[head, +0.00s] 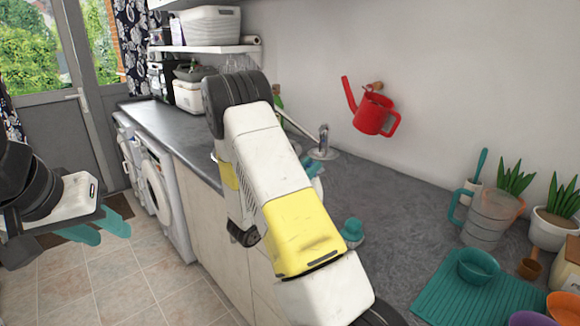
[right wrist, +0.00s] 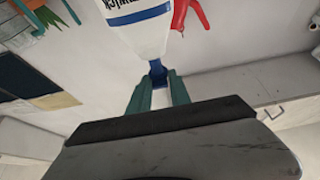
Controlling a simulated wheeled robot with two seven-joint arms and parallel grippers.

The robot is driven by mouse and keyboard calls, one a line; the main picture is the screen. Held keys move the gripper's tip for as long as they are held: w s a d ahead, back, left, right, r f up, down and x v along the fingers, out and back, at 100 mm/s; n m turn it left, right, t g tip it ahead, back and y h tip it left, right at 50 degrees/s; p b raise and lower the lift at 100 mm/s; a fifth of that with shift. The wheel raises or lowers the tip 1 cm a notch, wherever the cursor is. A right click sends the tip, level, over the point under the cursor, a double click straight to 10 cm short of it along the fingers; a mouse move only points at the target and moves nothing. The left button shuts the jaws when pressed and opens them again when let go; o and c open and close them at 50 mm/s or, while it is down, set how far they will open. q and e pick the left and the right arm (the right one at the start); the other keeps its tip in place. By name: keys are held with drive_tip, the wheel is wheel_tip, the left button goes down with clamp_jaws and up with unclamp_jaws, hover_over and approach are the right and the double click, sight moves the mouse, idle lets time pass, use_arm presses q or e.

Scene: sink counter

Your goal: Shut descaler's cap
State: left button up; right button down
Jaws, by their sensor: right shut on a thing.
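The descaler (right wrist: 135,25) is a white bottle with a blue label, large at the top of the right wrist view. Its narrow end has a blue part (right wrist: 157,70) that runs down between my fingers. My right gripper (right wrist: 158,88), with teal fingers, is shut on this narrow end, with a white piece showing between the fingers. Whether the cap is open or closed I cannot tell. In the head view my right arm hides most of the grip. My left gripper (head: 112,232) is empty and open at the left, over the floor, away from the counter.
The grey counter (head: 390,205) runs along the wall with a faucet (head: 323,140). A teal-topped item (head: 352,228) stands beside my right arm. A red watering can (head: 372,110) hangs on the wall. A pitcher (head: 488,215), teal mat (head: 440,300), bowl (head: 478,265) and potted plants crowd the right.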

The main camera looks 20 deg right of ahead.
drive_tip(key=shift+f, duration=0.2)
idle(0.3)
drive_tip(key=c, duration=1.2)
unclamp_jaws()
drive_tip(key=shift+a, duration=0.1)
